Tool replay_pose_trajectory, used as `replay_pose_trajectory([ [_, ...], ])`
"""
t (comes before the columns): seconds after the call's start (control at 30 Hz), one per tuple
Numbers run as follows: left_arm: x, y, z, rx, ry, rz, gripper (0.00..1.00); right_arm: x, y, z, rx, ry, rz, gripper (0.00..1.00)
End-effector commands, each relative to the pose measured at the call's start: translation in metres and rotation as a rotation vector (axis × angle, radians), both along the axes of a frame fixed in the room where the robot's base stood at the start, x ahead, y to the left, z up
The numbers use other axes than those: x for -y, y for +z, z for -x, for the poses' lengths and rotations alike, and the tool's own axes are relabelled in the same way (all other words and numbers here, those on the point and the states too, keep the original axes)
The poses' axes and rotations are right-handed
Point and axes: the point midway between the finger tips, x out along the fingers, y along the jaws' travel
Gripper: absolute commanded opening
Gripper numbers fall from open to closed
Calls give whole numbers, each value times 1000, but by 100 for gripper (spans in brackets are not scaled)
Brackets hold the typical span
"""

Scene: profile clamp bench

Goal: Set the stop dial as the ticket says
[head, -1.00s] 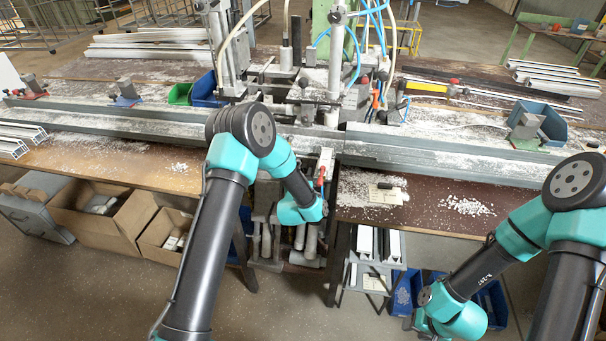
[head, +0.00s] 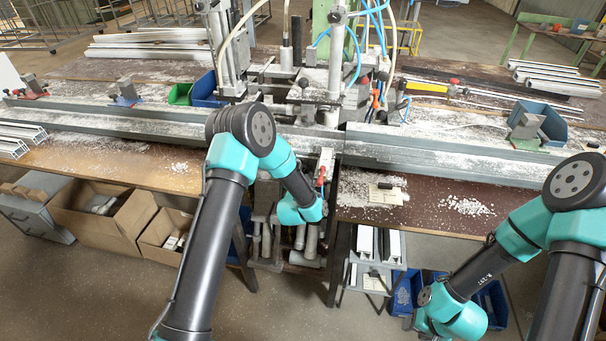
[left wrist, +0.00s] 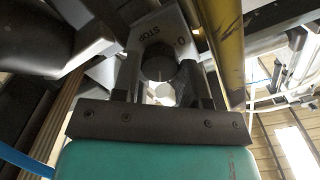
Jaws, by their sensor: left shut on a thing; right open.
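In the left wrist view a round dark stop dial (left wrist: 159,62) sits on a grey plate (left wrist: 146,32) lettered "STOP", with a "0" mark to its right. My left gripper (left wrist: 160,82) is shut on the dial, one finger on each side. The dial's own pointer or setting is not readable. In the head view my left wrist hides the gripper and dial, below the front edge of the bench machine. A pale card (head: 386,195), possibly the ticket, lies on the bench; its writing is too small to read. My right wrist is low at the right; its fingers do not show.
A long grey profile rail (head: 440,161) runs along the bench. A yellow bar (left wrist: 229,45) passes close to the right of the gripper. Cardboard boxes (head: 98,222) stand under the bench at left. A small shelf (head: 372,263) with profiles stands below the card.

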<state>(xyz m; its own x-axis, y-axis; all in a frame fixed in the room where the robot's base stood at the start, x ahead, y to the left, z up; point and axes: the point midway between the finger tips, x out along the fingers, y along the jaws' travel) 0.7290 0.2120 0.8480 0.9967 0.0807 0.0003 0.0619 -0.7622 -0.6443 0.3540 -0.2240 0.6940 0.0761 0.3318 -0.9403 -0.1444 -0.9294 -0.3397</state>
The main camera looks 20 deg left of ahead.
Motion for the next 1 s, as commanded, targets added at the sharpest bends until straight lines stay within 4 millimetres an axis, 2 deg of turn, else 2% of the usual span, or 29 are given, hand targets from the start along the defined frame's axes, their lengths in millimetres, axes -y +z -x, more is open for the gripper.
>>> replay_pose_trajectory([
  [0.47, 0, -1, 1, -5, 0, -21, 16, 0, 0, 0, 0, 0, 0, 47],
  [0.5, 0, -1, 1, -5, 0, -21, 42, 0, 0, 0, 0, 0, 0, 47],
  [0.6, 0, -1, 1, -4, -1, -21, 50, 0, 0, 0, 0, 0, 0, 47],
  [0.87, 0, 0, 1, -3, 0, -20, 50, 0, 0, 0, 0, 0, 0, 47],
  [1.0, 1, 0, 8, -3, 0, -20, 50, 0, 0, 0, 0, 0, 0, 47],
])
